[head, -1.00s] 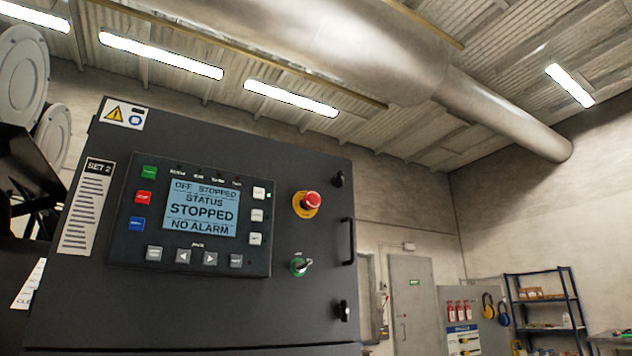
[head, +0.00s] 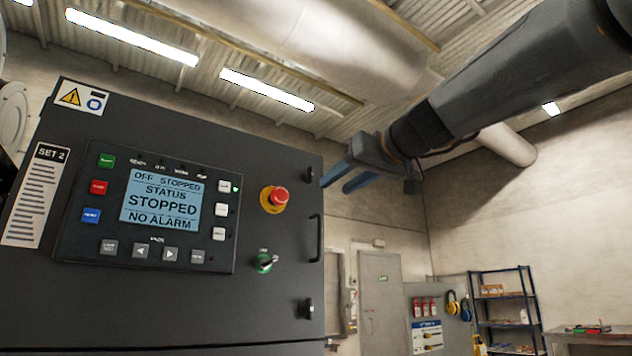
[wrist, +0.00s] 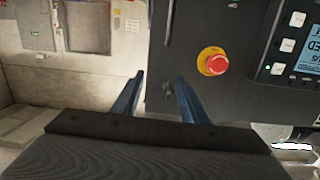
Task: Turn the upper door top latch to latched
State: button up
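The upper door (head: 180,290) is a dark grey panel marked SET 2, and it looks closed. Its top latch (head: 310,175) is a small black piece near the upper right edge. In the wrist view the latch (wrist: 168,91) shows between my fingers, nearer the right one; its exact turn is hard to tell. My gripper (head: 334,187) has two blue fingers, spread apart and empty, just right of the latch in the head view. In the wrist view my gripper (wrist: 160,78) points at the door edge. I cannot tell whether a finger touches the latch.
A black handle (head: 316,238) and a bottom latch (head: 306,308) sit lower on the same edge. Open room lies to the right.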

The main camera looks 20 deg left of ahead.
jog(key=y, duration=0.1)
send_near(312, 172)
jog(key=shift+n, duration=0.4)
jog(key=p+x, duration=0.3)
jog(key=x, duration=0.6)
jog(key=shift+p, duration=0.35)
jog(key=shift+d, duration=0.15)
grip_shut()
